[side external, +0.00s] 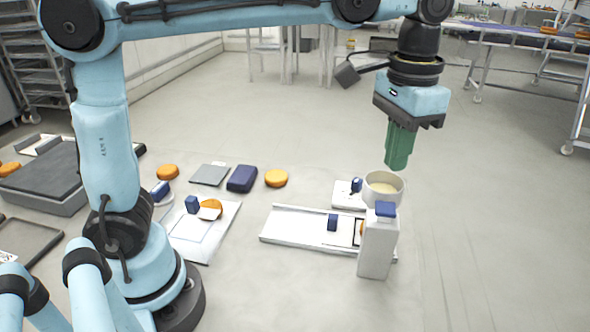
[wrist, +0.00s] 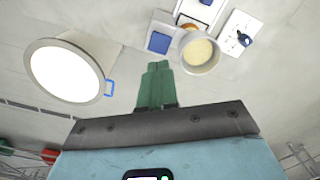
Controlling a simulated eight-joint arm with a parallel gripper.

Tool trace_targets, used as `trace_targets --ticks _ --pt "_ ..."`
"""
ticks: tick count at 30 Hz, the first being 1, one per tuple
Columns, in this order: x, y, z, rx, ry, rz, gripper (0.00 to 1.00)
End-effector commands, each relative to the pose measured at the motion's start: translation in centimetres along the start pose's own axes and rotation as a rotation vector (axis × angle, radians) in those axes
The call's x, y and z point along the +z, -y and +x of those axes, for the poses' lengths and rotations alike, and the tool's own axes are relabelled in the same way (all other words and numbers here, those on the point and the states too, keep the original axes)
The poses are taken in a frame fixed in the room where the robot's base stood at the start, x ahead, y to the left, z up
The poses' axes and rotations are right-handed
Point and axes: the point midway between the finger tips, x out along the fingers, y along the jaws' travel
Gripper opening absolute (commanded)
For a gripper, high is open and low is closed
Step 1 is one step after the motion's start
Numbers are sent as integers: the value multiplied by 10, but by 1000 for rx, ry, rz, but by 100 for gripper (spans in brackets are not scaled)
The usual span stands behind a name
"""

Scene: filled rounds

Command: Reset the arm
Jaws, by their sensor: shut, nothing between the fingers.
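My gripper (side external: 396,166) hangs at the right, pointing down, its green fingers together and empty. It is in the air above and slightly right of a white bowl (side external: 372,198) with cream-coloured contents. In the wrist view my gripper's fingertips (wrist: 157,66) are pressed together with nothing between them. The bowl (wrist: 187,68) shows just beyond them, to the right. A tall white box (side external: 376,252) with a blue top stands in front of the bowl. Its blue top seems to show in the wrist view (wrist: 158,42).
A white rail tray (side external: 290,225) with a blue-handled piece lies left of the box. Orange rounds (side external: 276,178), a dark blue block (side external: 242,178), a grey plate (side external: 210,174) and a white board (side external: 190,243) lie further left. A large white round vessel (wrist: 38,48) appears in the wrist view. Right floor is clear.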

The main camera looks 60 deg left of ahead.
Motion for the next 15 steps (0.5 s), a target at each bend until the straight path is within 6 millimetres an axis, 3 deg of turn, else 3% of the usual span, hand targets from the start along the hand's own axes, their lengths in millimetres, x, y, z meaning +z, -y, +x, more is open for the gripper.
trace_targets --ticks 8,15 --pt "27 36 14 4 -151 -71 0" --pt "66 75 47 -18 -367 -159 0"
